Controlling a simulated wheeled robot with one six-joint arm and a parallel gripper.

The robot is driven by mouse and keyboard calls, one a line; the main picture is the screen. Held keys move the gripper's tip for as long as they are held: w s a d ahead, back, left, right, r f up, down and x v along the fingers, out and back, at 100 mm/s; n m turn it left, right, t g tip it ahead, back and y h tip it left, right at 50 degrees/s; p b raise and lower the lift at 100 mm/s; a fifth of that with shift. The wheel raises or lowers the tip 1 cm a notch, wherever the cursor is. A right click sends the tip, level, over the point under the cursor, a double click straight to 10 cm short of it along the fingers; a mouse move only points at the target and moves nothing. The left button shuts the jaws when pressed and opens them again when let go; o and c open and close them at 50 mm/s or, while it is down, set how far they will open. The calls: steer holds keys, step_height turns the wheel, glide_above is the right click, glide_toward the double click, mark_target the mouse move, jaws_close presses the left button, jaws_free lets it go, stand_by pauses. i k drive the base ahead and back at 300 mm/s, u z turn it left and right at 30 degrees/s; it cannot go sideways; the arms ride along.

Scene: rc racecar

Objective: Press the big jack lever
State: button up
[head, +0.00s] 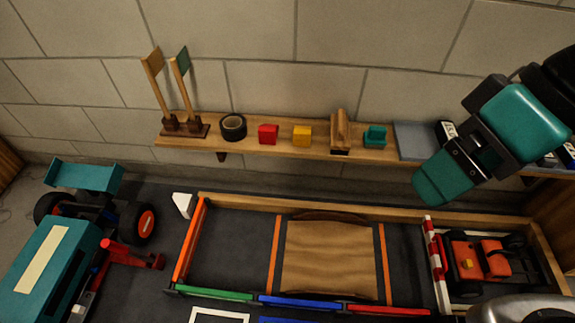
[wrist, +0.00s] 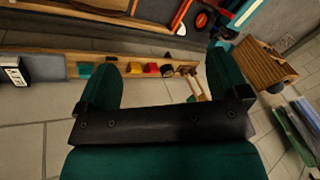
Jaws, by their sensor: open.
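A red jack-like part with a long lever (head: 128,252) and a dark end lies on the dark surface at the left in the head view, beside the large teal car (head: 45,262). I take it for the big jack lever. My gripper (head: 437,188) is in the air at the upper right of the head view, far from the lever. Its two teal fingers stand apart and empty in the wrist view (wrist: 162,62).
A wooden wall shelf (head: 380,152) carries flags, black tape (head: 233,127), red and yellow blocks and other small items. A wooden-framed track (head: 330,204) with a ramp (head: 328,258) fills the middle. A small red car (head: 478,262) stands at right.

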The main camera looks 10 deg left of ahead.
mark_target(107, 243)
steer(key=z, duration=0.05)
steer(key=k, duration=1.15)
steer(key=u, duration=1)
steer(key=i, duration=0.9)
steer(key=u, duration=1.95)
steer(key=i, duration=0.55)
steer(key=z, duration=1.6)
